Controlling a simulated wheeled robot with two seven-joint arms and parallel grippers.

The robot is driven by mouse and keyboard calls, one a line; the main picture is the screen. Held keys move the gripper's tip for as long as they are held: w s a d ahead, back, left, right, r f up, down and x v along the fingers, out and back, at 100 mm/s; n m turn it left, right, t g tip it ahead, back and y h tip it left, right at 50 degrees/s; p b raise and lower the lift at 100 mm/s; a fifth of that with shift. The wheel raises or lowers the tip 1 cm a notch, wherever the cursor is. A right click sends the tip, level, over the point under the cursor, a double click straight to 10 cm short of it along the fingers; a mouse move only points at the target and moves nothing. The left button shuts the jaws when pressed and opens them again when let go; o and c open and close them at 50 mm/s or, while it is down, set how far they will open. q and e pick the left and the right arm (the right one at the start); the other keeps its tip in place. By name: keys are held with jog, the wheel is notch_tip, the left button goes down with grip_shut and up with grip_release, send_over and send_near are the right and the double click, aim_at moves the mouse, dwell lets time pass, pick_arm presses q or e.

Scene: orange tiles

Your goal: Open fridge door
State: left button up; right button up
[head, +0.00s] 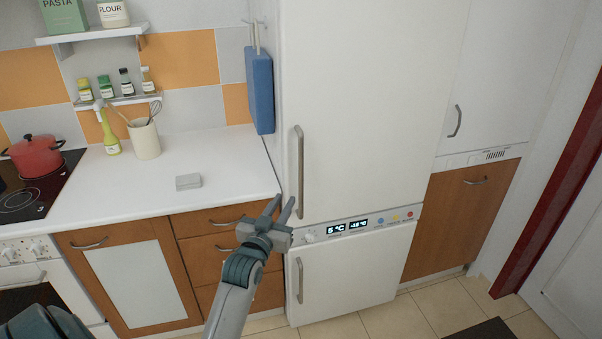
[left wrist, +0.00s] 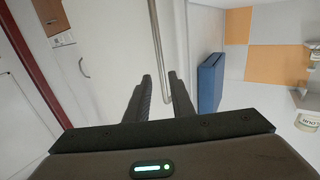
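The white fridge (head: 355,110) stands in the middle of the head view, its upper door closed. A long vertical metal handle (head: 299,172) is on that door's left side; it also shows in the left wrist view (left wrist: 157,50). A lower door (head: 350,272) with its own handle (head: 299,280) is closed too. My left gripper (head: 281,207) is near the lower end of the upper handle. In the left wrist view its two fingers (left wrist: 158,85) are apart, with the handle ahead of the gap between them. I see no contact with the handle. My right gripper is not in view.
A white counter (head: 225,185) with drawers lies left of the fridge; a small grey block (head: 188,181) lies on it. A blue board (head: 260,90) hangs at the fridge's left side. Cabinets (head: 470,205) stand to the right. Tiled floor (head: 385,325) shows in front.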

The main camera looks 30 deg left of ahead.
aim_at(300, 174)
pick_arm(q)
jog(key=p+x, duration=0.3)
jog(key=x, duration=1.3)
jog(key=shift+p, duration=0.35)
grip_shut()
